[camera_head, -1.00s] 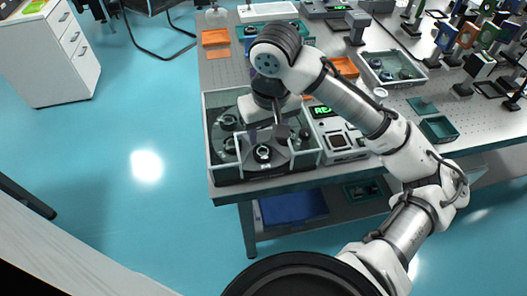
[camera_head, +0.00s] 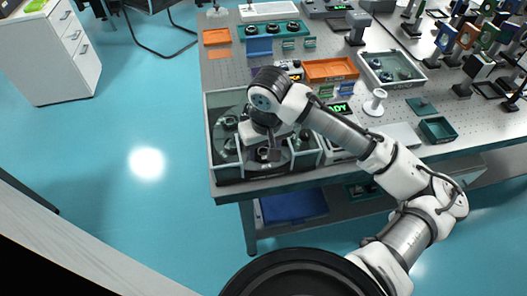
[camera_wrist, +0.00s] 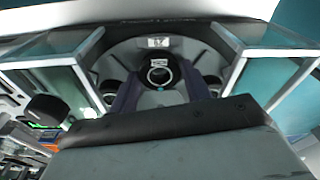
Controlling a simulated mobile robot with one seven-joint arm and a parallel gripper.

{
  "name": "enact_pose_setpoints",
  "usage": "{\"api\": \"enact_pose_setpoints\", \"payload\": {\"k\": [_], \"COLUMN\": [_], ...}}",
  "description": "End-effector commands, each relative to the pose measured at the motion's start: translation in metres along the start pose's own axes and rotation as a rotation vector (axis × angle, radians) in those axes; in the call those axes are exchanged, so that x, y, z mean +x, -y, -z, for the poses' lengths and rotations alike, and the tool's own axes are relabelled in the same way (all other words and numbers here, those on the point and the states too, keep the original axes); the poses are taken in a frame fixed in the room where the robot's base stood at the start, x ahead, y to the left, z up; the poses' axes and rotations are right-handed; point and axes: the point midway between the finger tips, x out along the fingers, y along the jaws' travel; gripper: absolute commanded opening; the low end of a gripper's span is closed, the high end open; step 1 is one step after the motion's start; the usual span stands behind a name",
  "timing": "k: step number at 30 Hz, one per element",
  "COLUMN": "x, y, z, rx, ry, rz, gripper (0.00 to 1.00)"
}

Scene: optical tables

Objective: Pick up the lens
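A lens in a dark round mount (camera_wrist: 160,73) stands on the grey turntable inside a clear-walled box (camera_head: 213,160), in front of a small white label. In the wrist view, the two dark blue fingers of my gripper (camera_wrist: 160,92) are apart, one on each side of the lens, with visible gaps. My gripper (camera_head: 270,150) also shows in the head view, low inside the front part of the box. It hides part of the lens there. Whether the fingertips are level with the mount is unclear.
Other round mounts (camera_head: 229,147) sit on the turntable. Clear panels with white edges (camera_wrist: 272,83) stand close on both sides of my gripper. Orange trays (camera_head: 331,70), a grey tray of parts (camera_head: 392,70) and a white stand (camera_head: 375,103) occupy the table.

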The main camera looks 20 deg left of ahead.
Motion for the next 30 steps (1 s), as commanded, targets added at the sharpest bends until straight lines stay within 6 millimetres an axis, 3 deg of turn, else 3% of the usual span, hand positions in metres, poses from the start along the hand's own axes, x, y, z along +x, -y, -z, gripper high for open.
{"api": "enact_pose_setpoints", "payload": {"k": [1,6,14,19,23,30], "x": [0.000,0.000,-0.002,-0.014,-0.036,-0.105], "y": [0.000,0.000,0.000,0.000,0.000,0.000], "z": [0.000,0.000,0.000,0.003,0.005,0.014], "rx": [0.000,0.000,0.000,-0.001,-0.003,-0.002], "ry": [0.000,0.000,0.000,-0.002,-0.003,-0.004], "rz": [0.000,0.000,-0.001,-0.002,-0.002,-0.004], "gripper": [0.41,0.21,0.21,0.21,0.21,0.21]}}
